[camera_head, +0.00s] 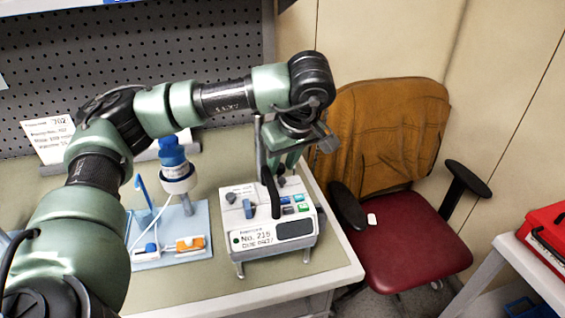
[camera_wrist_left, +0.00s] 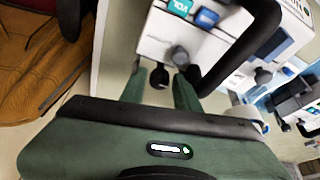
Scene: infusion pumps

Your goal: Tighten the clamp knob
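A white infusion pump (camera_head: 262,237) with a black carry handle, labelled No. 215, stands near the right front corner of the table. My left gripper (camera_head: 285,163) reaches down at the pump's back right side, behind the handle. In the left wrist view, a small black knob (camera_wrist_left: 160,77), apparently the clamp knob, lies between the tips of my two green fingers (camera_wrist_left: 161,90). The fingers look apart, with narrow gaps beside the knob; contact cannot be made out. A grey knob (camera_wrist_left: 180,56) on the pump sits just beyond. In the head view the gripper hides the clamp area. My right gripper is out of view.
A blue-and-white device (camera_head: 177,175) on a light blue board (camera_head: 196,222) stands left of the pump. A thin pole (camera_head: 259,150) rises behind the pump. A chair with a red seat (camera_head: 412,236) is right of the table. A red case (camera_head: 548,235) lies far right.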

